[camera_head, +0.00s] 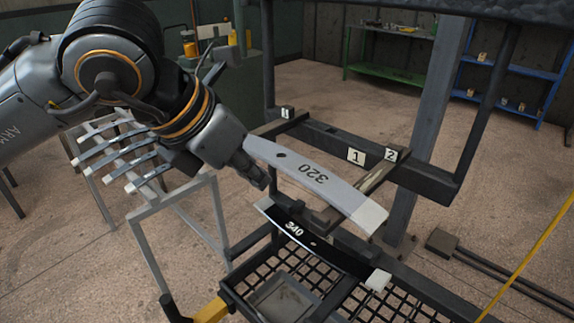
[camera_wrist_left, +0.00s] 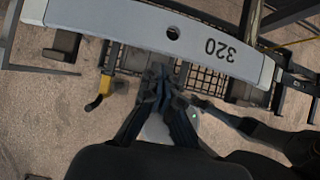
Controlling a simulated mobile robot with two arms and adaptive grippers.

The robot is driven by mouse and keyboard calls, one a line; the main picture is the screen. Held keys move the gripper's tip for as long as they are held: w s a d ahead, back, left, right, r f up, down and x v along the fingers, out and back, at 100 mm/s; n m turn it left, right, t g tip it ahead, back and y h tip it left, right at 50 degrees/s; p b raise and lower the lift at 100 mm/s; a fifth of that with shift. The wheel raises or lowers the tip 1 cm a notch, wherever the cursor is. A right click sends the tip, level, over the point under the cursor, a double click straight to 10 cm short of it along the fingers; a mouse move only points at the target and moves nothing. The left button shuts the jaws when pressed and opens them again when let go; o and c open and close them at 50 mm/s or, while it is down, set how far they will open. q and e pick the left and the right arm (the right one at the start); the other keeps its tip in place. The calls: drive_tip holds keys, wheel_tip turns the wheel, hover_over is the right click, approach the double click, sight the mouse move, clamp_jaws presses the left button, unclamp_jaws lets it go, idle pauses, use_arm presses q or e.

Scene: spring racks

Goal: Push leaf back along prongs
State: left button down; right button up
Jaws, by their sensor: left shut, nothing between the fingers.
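A grey curved leaf marked 320 (camera_head: 312,172) lies across two dark prongs, with a pale block at its right end. The prong by label 2 (camera_head: 372,180) passes under its right part; the prong by label 1 (camera_head: 282,125) reaches its left end. My left gripper (camera_head: 262,182) is shut and empty, close to the leaf's near edge at its left part. In the left wrist view the closed fingers (camera_wrist_left: 160,78) point at the leaf's middle (camera_wrist_left: 165,32), with a gap in the picture. I cannot tell whether they touch. My right gripper is not in view.
A black leaf marked 340 (camera_head: 305,238) sits lower, above a mesh basket (camera_head: 240,290). A rack of several leaves (camera_head: 122,160) stands at the left. A dark upright post (camera_head: 435,110) and crossbar (camera_head: 335,138) are behind the prongs.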

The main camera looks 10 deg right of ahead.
sight(281, 156)
use_arm(q)
drive_tip(key=shift+w+d, duration=0.65)
drive_tip(key=shift+d, duration=0.25)
drive_tip(key=shift+w+d, duration=0.7)
drive_tip(key=shift+d, duration=0.25)
drive_tip(key=shift+w+d, duration=0.65)
drive_tip(key=shift+d, duration=0.25)
drive_tip(key=shift+w+d+p, duration=0.55)
drive_tip(key=shift+w+d, duration=0.95)
drive_tip(key=shift+d, duration=0.55)
drive_tip(key=shift+s+a+f+b, duration=0.1)
drive_tip(key=shift+s+a+b, duration=0.65)
drive_tip(key=shift+a+b, duration=0.25)
drive_tip(key=shift+s+a+b, duration=0.75)
drive_tip(key=shift+a+b, duration=0.1)
drive_tip(key=shift+a, duration=0.25)
drive_tip(key=shift+s+a, duration=0.3)
drive_tip(key=shift+a, duration=0.1)
